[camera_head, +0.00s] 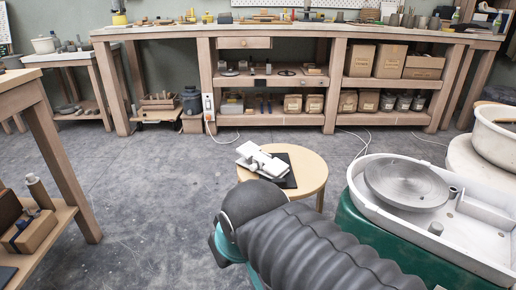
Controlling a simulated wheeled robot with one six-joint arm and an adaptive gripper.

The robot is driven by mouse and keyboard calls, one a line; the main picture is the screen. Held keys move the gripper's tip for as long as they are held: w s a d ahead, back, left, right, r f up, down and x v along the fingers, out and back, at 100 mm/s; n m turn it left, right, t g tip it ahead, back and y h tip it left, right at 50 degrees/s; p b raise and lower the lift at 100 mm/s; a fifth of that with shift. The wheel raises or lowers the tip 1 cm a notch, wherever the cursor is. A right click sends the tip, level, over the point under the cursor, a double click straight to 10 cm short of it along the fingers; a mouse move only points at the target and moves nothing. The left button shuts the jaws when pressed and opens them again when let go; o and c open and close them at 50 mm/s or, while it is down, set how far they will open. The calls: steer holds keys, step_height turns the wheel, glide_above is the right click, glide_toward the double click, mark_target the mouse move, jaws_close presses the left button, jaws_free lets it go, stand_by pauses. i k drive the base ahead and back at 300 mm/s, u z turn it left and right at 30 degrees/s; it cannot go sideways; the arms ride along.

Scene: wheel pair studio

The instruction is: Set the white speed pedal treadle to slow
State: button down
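The white speed pedal (262,160) sits on a dark mat (289,180) on top of a small round wooden stool (311,171), just beyond my arm. Its treadle appears as a white plate with raised white parts; its tilt and any slow or fast marking are too small to read. My arm, with a dark ribbed sleeve and a rounded black joint, fills the bottom middle, in front of the stool. The fingers of my gripper do not show.
A pottery wheel with a grey wheel head (406,184) in a white splash pan (363,164) stands close on the right, a cream basin (484,137) beyond it. A long workbench (331,84) spans the back. A wooden bench (67,154) stands left. The floor left of the stool is clear.

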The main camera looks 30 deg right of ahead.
mark_target(275, 167)
steer(key=i, duration=0.9)
steer(key=z, duration=0.5)
